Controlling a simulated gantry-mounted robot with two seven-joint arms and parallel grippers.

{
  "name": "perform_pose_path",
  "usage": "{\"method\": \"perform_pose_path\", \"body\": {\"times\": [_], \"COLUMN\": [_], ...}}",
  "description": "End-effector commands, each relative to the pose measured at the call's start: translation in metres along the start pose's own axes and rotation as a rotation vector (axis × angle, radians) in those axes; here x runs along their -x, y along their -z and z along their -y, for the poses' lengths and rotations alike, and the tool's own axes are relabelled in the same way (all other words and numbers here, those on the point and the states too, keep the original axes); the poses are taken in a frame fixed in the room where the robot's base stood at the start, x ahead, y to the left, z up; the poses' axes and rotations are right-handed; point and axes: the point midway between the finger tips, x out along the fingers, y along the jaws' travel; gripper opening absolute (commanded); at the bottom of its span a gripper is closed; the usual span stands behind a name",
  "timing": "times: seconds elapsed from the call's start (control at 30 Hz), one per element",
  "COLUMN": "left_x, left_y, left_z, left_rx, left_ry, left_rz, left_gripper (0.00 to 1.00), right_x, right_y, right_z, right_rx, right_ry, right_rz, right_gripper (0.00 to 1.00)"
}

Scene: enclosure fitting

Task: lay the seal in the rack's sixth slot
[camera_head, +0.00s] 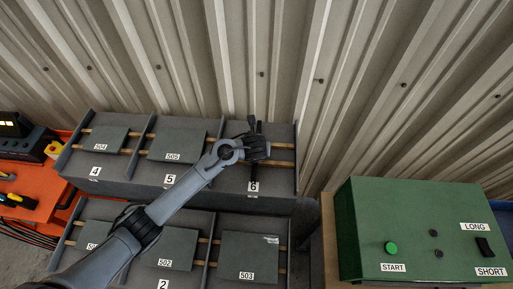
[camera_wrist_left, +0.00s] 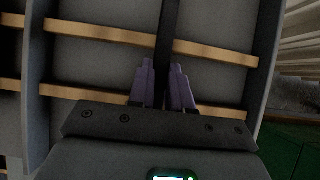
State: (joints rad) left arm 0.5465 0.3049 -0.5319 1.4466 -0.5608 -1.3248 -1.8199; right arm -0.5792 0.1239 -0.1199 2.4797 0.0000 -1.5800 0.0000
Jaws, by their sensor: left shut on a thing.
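The seal is a long black strip that shows in the wrist view (camera_wrist_left: 169,28), upright in the picture between the two purple fingers. My left gripper (camera_wrist_left: 162,66) is shut on it. In the head view my left gripper (camera_head: 257,149) is over the rack's sixth slot (camera_head: 282,173), the rightmost slot of the upper row, marked 6. A dark end of the seal (camera_head: 259,127) shows beyond the gripper there. The strip crosses in front of the slot's two wooden rails (camera_wrist_left: 215,52). I cannot tell whether it touches them. My right gripper is not in view.
Grey panels fill slots 4 (camera_head: 103,139) and 5 (camera_head: 176,145). The lower row holds more panels, such as 503 (camera_head: 249,257). A green control box (camera_head: 400,215) stands at the right, an orange cart (camera_head: 30,178) at the left. A corrugated wall rises behind.

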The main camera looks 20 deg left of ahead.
Motion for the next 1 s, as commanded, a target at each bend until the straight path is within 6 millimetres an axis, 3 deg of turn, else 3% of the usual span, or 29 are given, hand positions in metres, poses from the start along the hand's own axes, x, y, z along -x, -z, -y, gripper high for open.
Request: {"method": "perform_pose_path", "body": {"times": [0.27, 0.3, 0.43, 0.77, 1.0], "left_x": [-0.003, -0.002, -0.002, 0.0, 0.024], "left_y": [0.002, 0.001, 0.001, 0.0, -0.001], "left_z": [0.0, 0.0, 0.0, 0.0, 0.001], "left_rx": [0.0, 0.0, 0.0, 0.001, 0.0], "left_ry": [-0.001, 0.0, 0.0, 0.001, 0.004], "left_rz": [0.0, 0.0, 0.0, 0.0, 0.0], "left_gripper": [0.0, 0.25, 0.44, 0.44, 0.44], "right_x": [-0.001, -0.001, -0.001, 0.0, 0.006], "right_y": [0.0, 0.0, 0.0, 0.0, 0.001], "right_z": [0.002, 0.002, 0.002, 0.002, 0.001], "right_rx": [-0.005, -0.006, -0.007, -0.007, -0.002], "right_ry": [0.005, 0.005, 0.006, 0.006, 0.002], "right_rz": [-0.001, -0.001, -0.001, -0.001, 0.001], "right_gripper": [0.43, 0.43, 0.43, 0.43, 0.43]}}
